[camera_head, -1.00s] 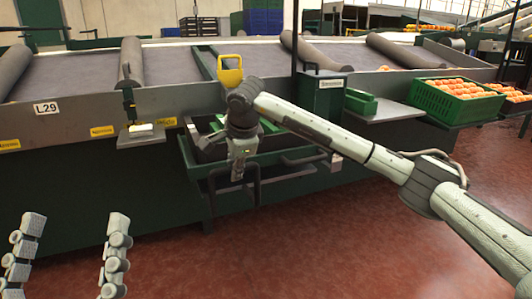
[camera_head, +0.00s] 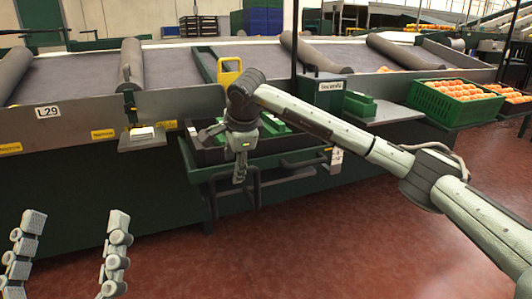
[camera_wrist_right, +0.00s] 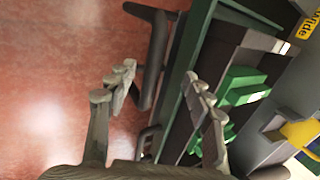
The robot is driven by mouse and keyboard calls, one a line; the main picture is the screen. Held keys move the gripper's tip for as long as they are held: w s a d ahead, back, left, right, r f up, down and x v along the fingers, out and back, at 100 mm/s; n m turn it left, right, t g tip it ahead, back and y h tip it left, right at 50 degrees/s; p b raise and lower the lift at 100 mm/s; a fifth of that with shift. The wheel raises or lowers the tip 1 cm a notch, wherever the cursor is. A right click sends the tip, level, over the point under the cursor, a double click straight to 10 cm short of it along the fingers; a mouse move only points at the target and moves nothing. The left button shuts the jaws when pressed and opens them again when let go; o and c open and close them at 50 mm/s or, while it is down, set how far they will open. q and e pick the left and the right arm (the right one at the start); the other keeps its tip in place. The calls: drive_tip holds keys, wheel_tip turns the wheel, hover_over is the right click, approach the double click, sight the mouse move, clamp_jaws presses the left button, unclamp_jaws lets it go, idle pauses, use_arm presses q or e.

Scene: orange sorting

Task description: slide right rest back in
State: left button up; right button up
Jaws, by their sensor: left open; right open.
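The pull-out rest is the dark bar frame on the front of a green-edged tray (camera_head: 206,174) under the sorting bench. One bent bar (camera_head: 255,190) hangs beside my right gripper, and another bar (camera_head: 300,162) runs further right. My right gripper (camera_head: 240,176) is open in front of the tray. In the right wrist view, a dark bar (camera_wrist_right: 155,62) passes close behind its parted fingers (camera_wrist_right: 158,82), and the tray's green edge (camera_wrist_right: 182,62) lies to the right. I cannot tell whether they touch. My left gripper (camera_head: 70,250) is open and empty at the lower left.
The tray holds a dark crate with green parts (camera_wrist_right: 238,88). A yellow handle (camera_head: 229,70) stands above it on the bench edge. A green crate of oranges (camera_head: 455,102) sits on a shelf at the right. The red floor (camera_head: 330,235) in front is clear.

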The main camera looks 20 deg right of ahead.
drive_tip(key=shift+r+p, duration=1.1)
drive_tip(key=shift+r, duration=1)
